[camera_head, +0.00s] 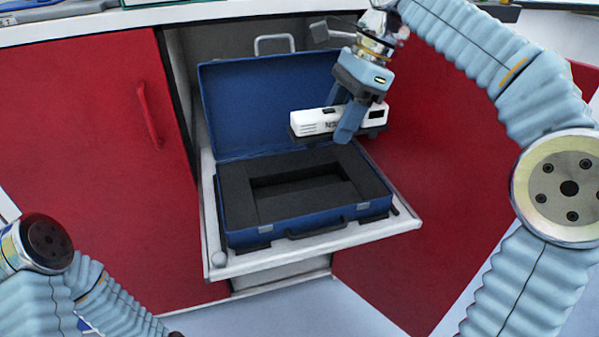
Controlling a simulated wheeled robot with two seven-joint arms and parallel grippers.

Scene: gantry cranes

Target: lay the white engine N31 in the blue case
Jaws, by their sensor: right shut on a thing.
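The white engine N31 (311,122) is a white block with dark lettering and a dark underside. My right gripper (350,128) is shut on it from above and holds it level, over the back right part of the blue case. The blue case (227,228) stands open, its lid (260,100) raised at the back. Its black foam lining has a rectangular hollow (300,185) in the middle, which is empty. The gripper hides part of the engine's side and lettering. My left arm shows at the lower left, but its gripper is not in view.
The case rests on a pulled-out white shelf (300,257) with a narrow front rim. A red cabinet door (80,130) with a handle is on the left, and a red panel (440,190) is on the right. A white worktop edge (190,14) runs above.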

